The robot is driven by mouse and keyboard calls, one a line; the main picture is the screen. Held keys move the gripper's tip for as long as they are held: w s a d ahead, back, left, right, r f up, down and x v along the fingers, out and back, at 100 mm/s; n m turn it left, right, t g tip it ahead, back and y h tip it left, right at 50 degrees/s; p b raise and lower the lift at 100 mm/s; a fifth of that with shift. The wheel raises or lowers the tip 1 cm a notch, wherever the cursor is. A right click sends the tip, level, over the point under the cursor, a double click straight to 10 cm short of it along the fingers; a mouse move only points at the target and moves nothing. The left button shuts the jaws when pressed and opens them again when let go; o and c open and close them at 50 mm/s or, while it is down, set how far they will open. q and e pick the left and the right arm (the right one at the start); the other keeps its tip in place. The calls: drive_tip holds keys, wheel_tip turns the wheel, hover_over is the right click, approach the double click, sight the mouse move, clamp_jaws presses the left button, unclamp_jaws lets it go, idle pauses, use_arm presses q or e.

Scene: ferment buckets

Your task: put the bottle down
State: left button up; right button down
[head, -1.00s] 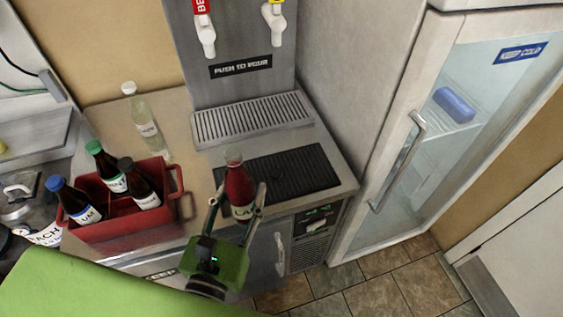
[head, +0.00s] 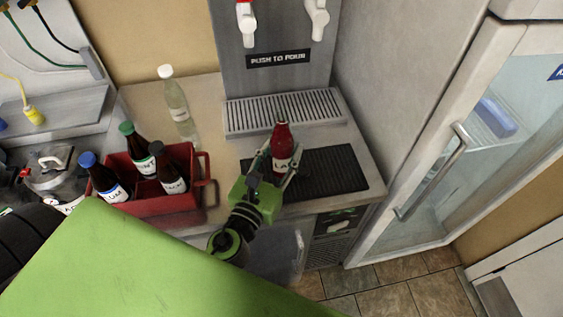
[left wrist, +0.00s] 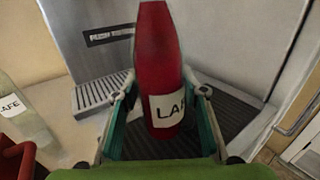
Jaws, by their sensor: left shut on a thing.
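A red bottle with a white label (head: 282,146) is upright between the fingers of my left gripper (head: 276,168) in the head view. The gripper is shut on it. In the left wrist view the same red bottle (left wrist: 158,70) stands between the two fingers (left wrist: 160,130), its label reading "LA…". It is over or on the black ribbed mat (head: 335,175); I cannot tell whether its base touches, as the gripper hides the bottom. My right gripper is not in view.
A red crate (head: 190,208) with several dark bottles stands left on the counter. A clear bottle (head: 177,105) stands behind it. The dispenser's drip grate (head: 285,110) lies behind the mat. A fridge (head: 450,150) stands right. The mat's right part is free.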

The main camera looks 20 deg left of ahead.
sight(281, 159)
use_arm(q)
drive_tip(key=shift+w+a+f, duration=0.2)
drive_tip(key=shift+w+f, duration=0.1)
drive_tip(key=f+b, duration=0.4)
drive_tip(key=shift+w+a, duration=0.15)
drive_tip(key=shift+w, duration=0.15)
drive_tip(key=shift+r, duration=0.15)
drive_tip(key=o, duration=1.3)
drive_tip(key=shift+f, duration=0.25)
drive_tip(key=shift+r, duration=0.1)
